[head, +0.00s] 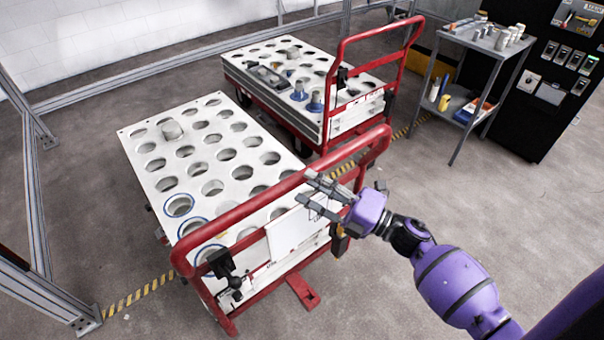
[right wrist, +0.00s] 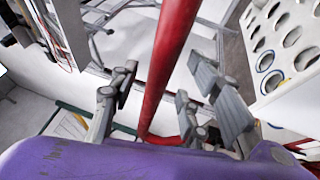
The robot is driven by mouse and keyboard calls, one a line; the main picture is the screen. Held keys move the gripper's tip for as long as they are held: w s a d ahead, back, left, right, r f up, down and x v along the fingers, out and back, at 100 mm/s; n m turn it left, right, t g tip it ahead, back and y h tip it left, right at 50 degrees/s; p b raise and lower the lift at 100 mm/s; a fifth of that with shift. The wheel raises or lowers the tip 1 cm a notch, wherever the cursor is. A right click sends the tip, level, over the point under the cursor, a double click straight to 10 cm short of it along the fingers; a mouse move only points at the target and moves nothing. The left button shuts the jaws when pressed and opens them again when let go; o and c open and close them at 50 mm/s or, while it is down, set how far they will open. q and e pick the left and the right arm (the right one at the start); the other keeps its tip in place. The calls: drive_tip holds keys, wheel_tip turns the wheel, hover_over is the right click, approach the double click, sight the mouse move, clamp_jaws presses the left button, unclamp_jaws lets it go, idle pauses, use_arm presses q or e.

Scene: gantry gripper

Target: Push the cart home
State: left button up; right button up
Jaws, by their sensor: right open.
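The near cart has a white top with round holes (head: 213,150) and a red tubular push handle (head: 245,208) at its front end. My right gripper (head: 322,190) is at the right part of this handle, with its fingers spread. In the right wrist view the red handle bar (right wrist: 172,65) runs between the two open fingers of the right gripper (right wrist: 165,88). Whether the fingers touch the bar cannot be told. A white panel (head: 293,232) hangs below the handle. A red pedal (head: 303,290) sticks out near the floor. My left gripper is not in view.
A second cart (head: 300,78) with a red handle stands just behind, holding several parts. A grey side table (head: 480,40) and a black cabinet (head: 562,75) are at the right. Metal frame rails (head: 35,190) run at the left. Yellow-black tape (head: 140,295) crosses the floor.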

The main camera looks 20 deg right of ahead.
sight(300, 177)
drive_tip(key=x, duration=0.3)
drive_tip(key=shift+w+d, duration=0.1)
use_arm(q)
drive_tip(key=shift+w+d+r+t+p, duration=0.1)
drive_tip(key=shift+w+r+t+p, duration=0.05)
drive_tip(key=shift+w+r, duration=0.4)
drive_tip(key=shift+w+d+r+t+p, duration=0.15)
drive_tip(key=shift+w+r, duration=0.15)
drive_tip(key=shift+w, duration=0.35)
use_arm(e)
drive_tip(key=shift+w+a, duration=0.35)
drive_tip(key=shift+a, duration=0.05)
drive_tip(key=c, duration=1.1)
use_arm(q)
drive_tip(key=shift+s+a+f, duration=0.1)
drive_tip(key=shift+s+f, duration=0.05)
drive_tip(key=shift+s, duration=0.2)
